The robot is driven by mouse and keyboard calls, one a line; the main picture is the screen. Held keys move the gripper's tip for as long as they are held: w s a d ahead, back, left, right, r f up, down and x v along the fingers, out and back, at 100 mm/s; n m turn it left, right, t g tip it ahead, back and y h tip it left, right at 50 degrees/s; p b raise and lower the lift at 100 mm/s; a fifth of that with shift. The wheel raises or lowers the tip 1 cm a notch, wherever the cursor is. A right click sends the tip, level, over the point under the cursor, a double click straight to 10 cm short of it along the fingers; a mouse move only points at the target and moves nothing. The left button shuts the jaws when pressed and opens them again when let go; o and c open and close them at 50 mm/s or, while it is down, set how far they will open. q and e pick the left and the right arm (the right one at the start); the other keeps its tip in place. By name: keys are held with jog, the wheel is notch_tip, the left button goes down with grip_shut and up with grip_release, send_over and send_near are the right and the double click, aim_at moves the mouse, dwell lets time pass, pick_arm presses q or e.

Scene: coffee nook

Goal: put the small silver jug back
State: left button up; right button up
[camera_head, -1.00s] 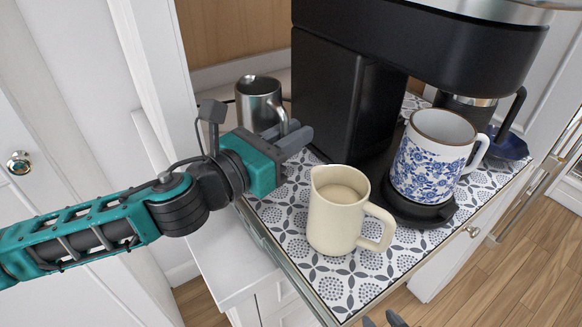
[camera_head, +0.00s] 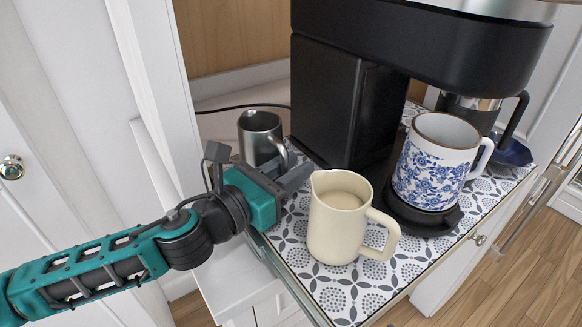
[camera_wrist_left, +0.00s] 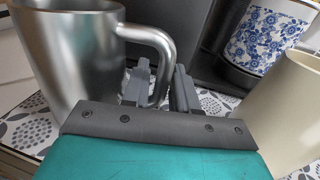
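The small silver jug (camera_head: 260,135) is upright at the left of the black coffee machine, by the left edge of the patterned surface. It fills the left of the left wrist view (camera_wrist_left: 75,60). My left gripper (camera_head: 300,178) is at its handle side. My right gripper is not in view.
A cream jug (camera_head: 335,225) stands just right of my left gripper. A blue-and-white mug (camera_head: 430,170) stands on the coffee machine's (camera_head: 345,105) base. A dark cable (camera_head: 235,108) lies behind the silver jug. The patterned surface (camera_head: 350,290) is bare along its front.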

pick_arm(q)
jog(key=shift+o, duration=1.2)
jog(key=shift+r, duration=0.15)
jog(key=shift+s+a, duration=0.15)
jog(key=b+v, duration=0.1)
jog(key=v, duration=1)
jog(key=shift+s+a+r+b, duration=0.1)
jog(key=shift+s+a+b, duration=0.1)
jog(key=shift+b, duration=0.1)
